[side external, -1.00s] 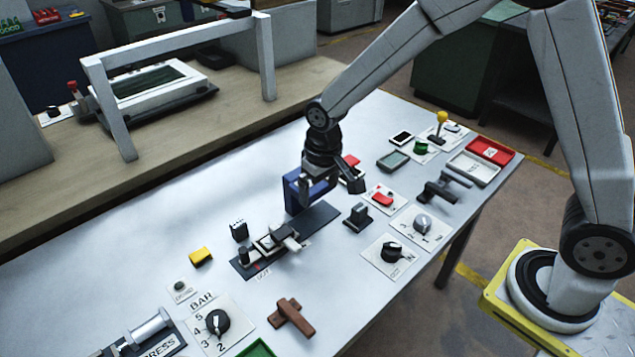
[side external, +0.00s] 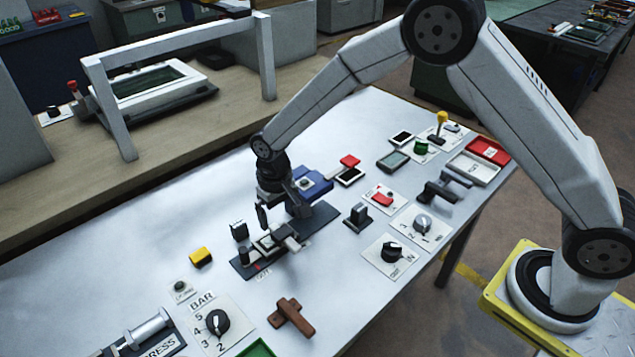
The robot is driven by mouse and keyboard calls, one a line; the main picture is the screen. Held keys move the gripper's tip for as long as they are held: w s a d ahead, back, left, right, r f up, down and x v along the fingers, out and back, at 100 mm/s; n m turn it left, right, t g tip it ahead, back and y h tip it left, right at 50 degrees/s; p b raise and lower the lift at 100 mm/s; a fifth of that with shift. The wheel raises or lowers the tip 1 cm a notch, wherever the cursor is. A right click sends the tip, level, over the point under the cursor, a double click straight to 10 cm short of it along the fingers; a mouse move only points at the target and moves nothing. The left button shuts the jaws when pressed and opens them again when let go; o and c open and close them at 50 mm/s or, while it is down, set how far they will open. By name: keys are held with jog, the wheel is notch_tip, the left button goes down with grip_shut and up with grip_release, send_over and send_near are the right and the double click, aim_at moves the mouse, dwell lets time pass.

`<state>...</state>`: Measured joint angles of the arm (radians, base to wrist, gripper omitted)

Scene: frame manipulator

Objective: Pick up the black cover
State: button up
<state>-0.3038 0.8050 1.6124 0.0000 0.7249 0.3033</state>
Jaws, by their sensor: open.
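A small black block (side external: 239,231), which looks like the black cover, stands on the white table just left of a dark base plate. My gripper (side external: 280,216) is open and points down above that plate, to the right of the black block and apart from it. Nothing shows between its fingers. The dark base plate (side external: 245,271) carries a small light-topped mechanism (side external: 268,243), partly hidden by my gripper. A blue part (side external: 316,184) lies behind my gripper at the plate's far end.
A yellow block (side external: 201,257) lies left of the black block. A brown handle (side external: 290,315) and a BAR dial (side external: 217,322) are nearer the front. The table's left back area is clear.

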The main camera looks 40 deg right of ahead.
aim_at(282, 232)
jog(key=shift+f, duration=0.35)
jog(key=shift+f, duration=0.1)
jog(key=shift+d+f, duration=0.15)
jog(key=shift+f, duration=2.35)
jog(key=c, duration=1.2)
jog(key=shift+r, duration=0.2)
